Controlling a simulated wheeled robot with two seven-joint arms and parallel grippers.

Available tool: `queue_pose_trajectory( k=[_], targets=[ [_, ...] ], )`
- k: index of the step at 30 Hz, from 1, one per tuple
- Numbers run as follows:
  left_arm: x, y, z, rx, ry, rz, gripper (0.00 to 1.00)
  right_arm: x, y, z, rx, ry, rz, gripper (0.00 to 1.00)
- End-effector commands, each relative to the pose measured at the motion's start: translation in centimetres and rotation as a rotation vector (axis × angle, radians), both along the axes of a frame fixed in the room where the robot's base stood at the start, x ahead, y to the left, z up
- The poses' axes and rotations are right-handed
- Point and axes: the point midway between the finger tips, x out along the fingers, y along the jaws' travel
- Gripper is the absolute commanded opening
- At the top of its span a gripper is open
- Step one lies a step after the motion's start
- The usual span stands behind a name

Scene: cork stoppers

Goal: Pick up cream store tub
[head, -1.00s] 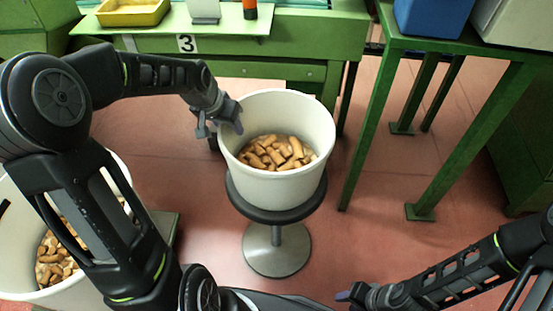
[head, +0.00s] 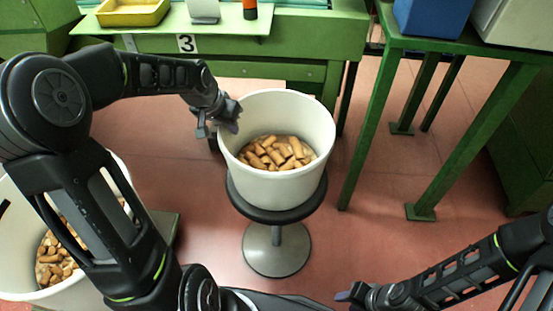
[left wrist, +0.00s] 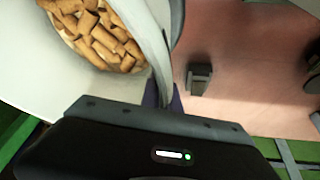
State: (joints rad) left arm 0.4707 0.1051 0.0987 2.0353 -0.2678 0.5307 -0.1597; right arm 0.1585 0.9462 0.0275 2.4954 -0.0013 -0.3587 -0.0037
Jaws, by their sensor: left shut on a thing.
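The cream tub (head: 278,184), round and partly filled with corks (head: 275,153), stands upright on a round black stool (head: 276,214) in the head view. My left gripper (head: 228,127) is at the tub's left rim, shut on the tub wall. In the left wrist view the tub's wall (left wrist: 150,40) runs down between the fingers, with corks (left wrist: 102,38) on its inner side; the fingertips are partly hidden. My right gripper (head: 352,296) is low at the right, away from the tub; its fingers are too small to read.
A second cream tub (head: 15,215) with corks stands at the left, partly behind my left arm. A green bench (head: 290,45) marked 3 is behind the stool. A green table (head: 480,40) stands at the right. Reddish floor (head: 375,245) is clear between them.

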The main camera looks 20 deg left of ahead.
Motion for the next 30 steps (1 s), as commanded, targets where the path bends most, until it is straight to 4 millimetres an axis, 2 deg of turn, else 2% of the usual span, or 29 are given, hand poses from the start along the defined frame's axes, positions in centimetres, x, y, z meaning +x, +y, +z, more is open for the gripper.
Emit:
queue_pose_trajectory(
  k=[26,30],
  targets=[
    [0.09,0.01,0.17,0.000,-0.003,0.001,0.00,0.00,0.00,0.03,0.000,0.000,0.000,0.36],
    [0.13,0.01,0.83,0.000,-0.004,0.001,0.00,0.00,0.00,0.19,0.000,0.000,0.000,0.36]
  ],
)
